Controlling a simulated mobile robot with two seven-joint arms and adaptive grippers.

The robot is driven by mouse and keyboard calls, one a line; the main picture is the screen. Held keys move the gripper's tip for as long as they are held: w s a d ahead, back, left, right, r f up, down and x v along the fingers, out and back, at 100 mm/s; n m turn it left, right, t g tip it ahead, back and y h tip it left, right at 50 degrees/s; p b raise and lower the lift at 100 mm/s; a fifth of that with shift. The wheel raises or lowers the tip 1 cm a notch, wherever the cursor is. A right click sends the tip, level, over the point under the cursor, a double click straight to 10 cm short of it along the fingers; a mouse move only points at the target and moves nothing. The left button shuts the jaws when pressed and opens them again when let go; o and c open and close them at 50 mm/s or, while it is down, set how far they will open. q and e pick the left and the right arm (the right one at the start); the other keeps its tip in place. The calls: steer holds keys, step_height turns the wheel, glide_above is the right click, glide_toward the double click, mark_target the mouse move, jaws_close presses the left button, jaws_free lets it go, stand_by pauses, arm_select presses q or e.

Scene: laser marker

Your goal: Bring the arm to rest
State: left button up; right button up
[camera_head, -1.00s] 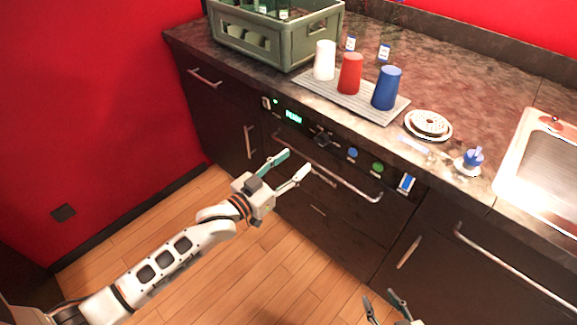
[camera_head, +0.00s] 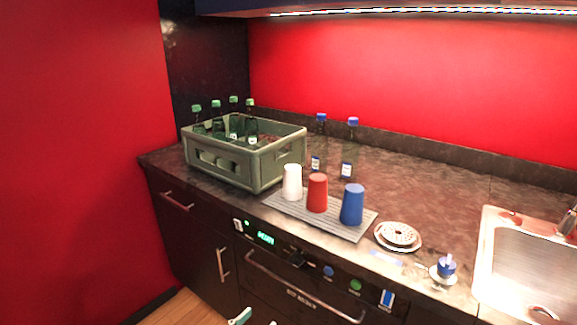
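My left gripper (camera_head: 256,319) shows only as fingertips at the bottom edge of the head view, in front of the dark cabinet front. A teal-grey fingertip and a small pale one stand apart with a gap between them, and nothing shows in the gap. The rest of the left arm is below the picture. My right gripper is out of view.
The counter (camera_head: 420,180) holds a green crate (camera_head: 225,160) with bottles, two clear bottles, white, red and blue cups on a grey mat (camera_head: 345,228), and a plate (camera_head: 398,236). A sink (camera_head: 490,270) is right. An oven handle (camera_head: 300,290) juts out below.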

arm_select(q)
steer(key=s+a+f+g+y, duration=0.1)
steer(key=s+a+f+y, duration=0.1)
steer(key=s, duration=0.5)
steer(key=s+a+f+n+g+y, duration=0.1)
steer(key=s+a+f+y, duration=0.1)
steer(key=s+a+f, duration=0.3)
steer(key=s+a+f+g+y, duration=0.1)
steer(key=s+a+f, duration=0.3)
steer(key=s, duration=0.5)
step_height(320, 180, down, 2)
steer(key=shift+a+f+n+g+y+p, duration=0.3)
steer(key=shift+n+y+p, duration=0.1)
steer(key=shift+y, duration=0.1)
